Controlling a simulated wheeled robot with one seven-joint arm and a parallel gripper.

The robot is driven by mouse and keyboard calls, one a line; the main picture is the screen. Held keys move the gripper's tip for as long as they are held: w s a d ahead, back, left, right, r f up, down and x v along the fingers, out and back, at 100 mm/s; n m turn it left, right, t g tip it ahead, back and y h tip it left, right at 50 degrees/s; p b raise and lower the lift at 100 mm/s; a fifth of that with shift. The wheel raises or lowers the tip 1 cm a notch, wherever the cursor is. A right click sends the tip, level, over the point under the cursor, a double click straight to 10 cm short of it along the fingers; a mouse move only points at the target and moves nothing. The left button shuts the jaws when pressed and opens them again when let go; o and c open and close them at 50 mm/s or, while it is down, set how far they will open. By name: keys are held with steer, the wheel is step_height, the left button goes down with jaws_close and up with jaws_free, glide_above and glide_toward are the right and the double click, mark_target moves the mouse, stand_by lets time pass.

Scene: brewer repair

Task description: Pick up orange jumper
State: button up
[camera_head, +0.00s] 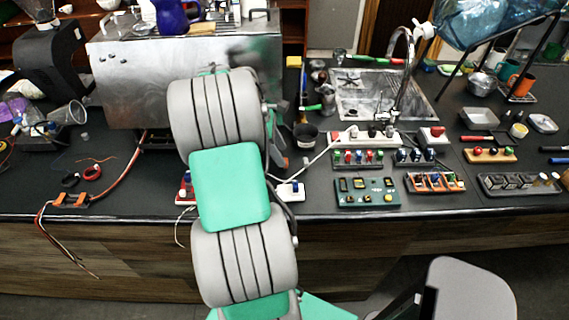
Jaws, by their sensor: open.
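I cannot single out one orange jumper for certain. A small orange piece (70,200) with wires lies at the counter's front edge on the left. An orange-coloured holder (435,182) with several small parts stands on the counter to the right. My green and grey arm reaches up the middle of the picture over the counter. My gripper is hidden behind the arm, so I see neither its fingers nor anything between them. The arm also hides part of the counter near the front edge.
A steel brewer (130,85) stands behind my arm on the left. A sink (365,95) with a curved tap is at the back right. A green board (367,193) and several part racks crowd the right front. A long wire hangs over the front edge at left.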

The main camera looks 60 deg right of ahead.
steer(key=x, duration=0.3)
steer(key=shift+f, duration=0.3)
jaws_close()
